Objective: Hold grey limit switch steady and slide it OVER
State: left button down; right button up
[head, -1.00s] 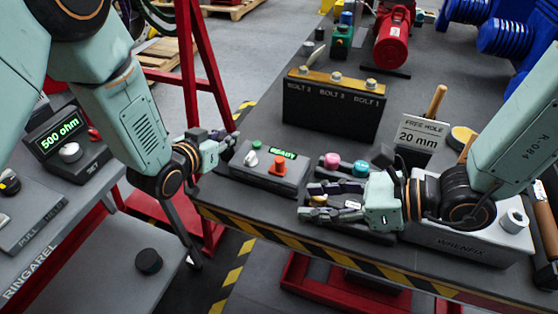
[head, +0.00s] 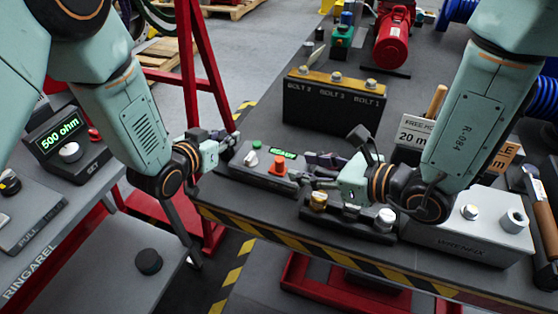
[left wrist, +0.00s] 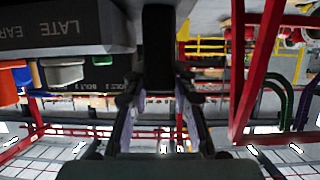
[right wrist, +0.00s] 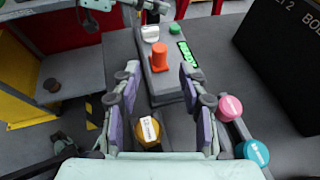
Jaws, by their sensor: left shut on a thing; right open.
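A grey console box (head: 262,172) stands near the table's left edge, with a white knob, a green button, an orange knob (head: 279,166) and a lit green display. Which part is the limit switch, I cannot tell. My left gripper (head: 222,143) is at the box's left end, shut on a dark upright part (left wrist: 158,45) beside the box; its tips are partly hidden. The box's face with "LATE" and "EAR" lettering (left wrist: 65,28) shows in the left wrist view. My right gripper (head: 308,168) is open and empty, pointing at the box. In the right wrist view the orange knob (right wrist: 159,57) is ahead between its fingers.
Below my right gripper is a dark tray (head: 345,223) with a gold cylinder (head: 318,201) and a silver one (head: 385,219). Pink (right wrist: 230,107) and teal (right wrist: 256,152) knobs are close to its right finger. A dark bolt block (head: 332,105) stands behind.

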aim_at(283, 163)
jog(key=x, duration=0.8)
jog(key=shift+a, duration=0.1)
jog(key=shift+c, duration=0.5)
grip_shut()
jog(key=shift+s, duration=0.1)
